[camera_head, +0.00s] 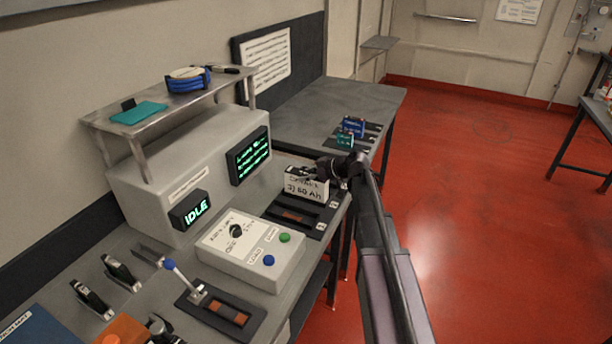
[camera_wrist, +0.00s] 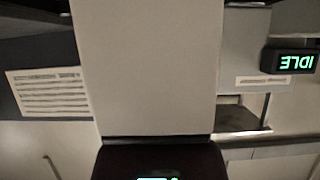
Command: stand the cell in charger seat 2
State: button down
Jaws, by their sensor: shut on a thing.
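A white cell (camera_head: 306,186) with black lettering that reads in part "60 Ah" hangs from my gripper (camera_head: 328,168) in the head view. My gripper is shut on it from the right and the top. The cell looks roughly upright, over or just behind the dark charger seats (camera_head: 297,216) on the bench; I cannot tell whether its base touches a seat. One seat shows an orange-brown strip. Which seat is number 2 is too small to read. In the wrist view a plain pale face (camera_wrist: 150,65) fills the middle, probably the cell close up; the fingers cannot be made out.
The grey charger console (camera_head: 255,245) with a knob and buttons stands left of the seats. The cabinet behind has an IDLE display (camera_head: 190,210) and a green-text screen (camera_head: 249,157). Blue and teal cells (camera_head: 351,129) stand on the far bench. A lever (camera_head: 182,278) rises at the front.

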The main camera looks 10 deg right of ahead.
jog(key=shift+c, duration=0.6)
grip_release()
jog(key=shift+r, duration=0.1)
jog(key=shift+s+d+r+p, duration=0.35)
jog(key=shift+p, duration=0.05)
jog(key=p+v, duration=0.5)
jog(key=v, duration=0.5)
jog(key=shift+s+d, duration=0.2)
jog(key=shift+d, duration=0.2)
